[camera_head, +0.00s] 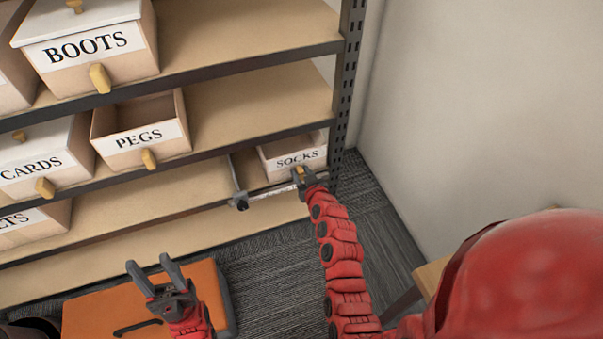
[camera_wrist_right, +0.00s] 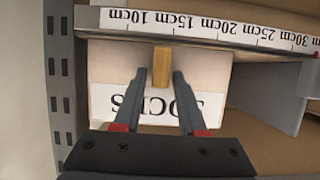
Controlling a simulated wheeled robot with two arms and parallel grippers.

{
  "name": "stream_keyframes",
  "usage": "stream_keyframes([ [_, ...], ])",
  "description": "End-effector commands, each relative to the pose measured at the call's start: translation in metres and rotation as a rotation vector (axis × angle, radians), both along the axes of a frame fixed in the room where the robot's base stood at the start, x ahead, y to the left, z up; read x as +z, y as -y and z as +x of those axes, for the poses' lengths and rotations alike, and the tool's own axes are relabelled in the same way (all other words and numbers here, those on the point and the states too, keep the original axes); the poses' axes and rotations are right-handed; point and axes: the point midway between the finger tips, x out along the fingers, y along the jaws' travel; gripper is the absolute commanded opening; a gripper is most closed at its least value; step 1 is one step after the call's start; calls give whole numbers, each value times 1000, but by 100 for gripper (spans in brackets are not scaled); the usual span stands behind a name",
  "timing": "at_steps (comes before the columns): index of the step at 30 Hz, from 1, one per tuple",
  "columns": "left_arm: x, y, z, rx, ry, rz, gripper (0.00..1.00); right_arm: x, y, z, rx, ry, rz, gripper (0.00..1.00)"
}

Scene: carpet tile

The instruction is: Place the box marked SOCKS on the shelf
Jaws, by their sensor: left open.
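The SOCKS box (camera_head: 283,150) is a pale open box with a white label, in the right end of the lower shelf bay (camera_head: 180,188). It sits behind a ruler strip (camera_head: 272,190) and right of a grey divider (camera_head: 240,184). My right gripper (camera_head: 300,172) is at its front. In the right wrist view, inverted, the box (camera_wrist_right: 215,70) shows its wooden knob (camera_wrist_right: 162,66) between the fingers of my right gripper (camera_wrist_right: 160,75), with small gaps either side. My left gripper (camera_head: 151,262) is open and empty, over an orange case (camera_head: 90,312).
Boxes marked BOOTS (camera_head: 85,48), PEGS (camera_head: 138,131) and CARDS (camera_head: 38,160) fill the left of the shelves. The metal upright (camera_head: 347,80) and the wall (camera_head: 460,110) are close on the right.

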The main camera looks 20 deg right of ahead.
Motion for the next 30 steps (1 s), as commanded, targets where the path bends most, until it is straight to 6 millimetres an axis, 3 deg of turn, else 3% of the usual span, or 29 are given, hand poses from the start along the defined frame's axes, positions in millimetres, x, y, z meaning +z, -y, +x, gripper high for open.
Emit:
stream_keyframes([
  [14,3,0,0,0,0,0,50,4,0,-4,0,-1,0,54],
  [30,9,0,0,0,0,0,50,40,3,-92,0,-1,0,54],
])
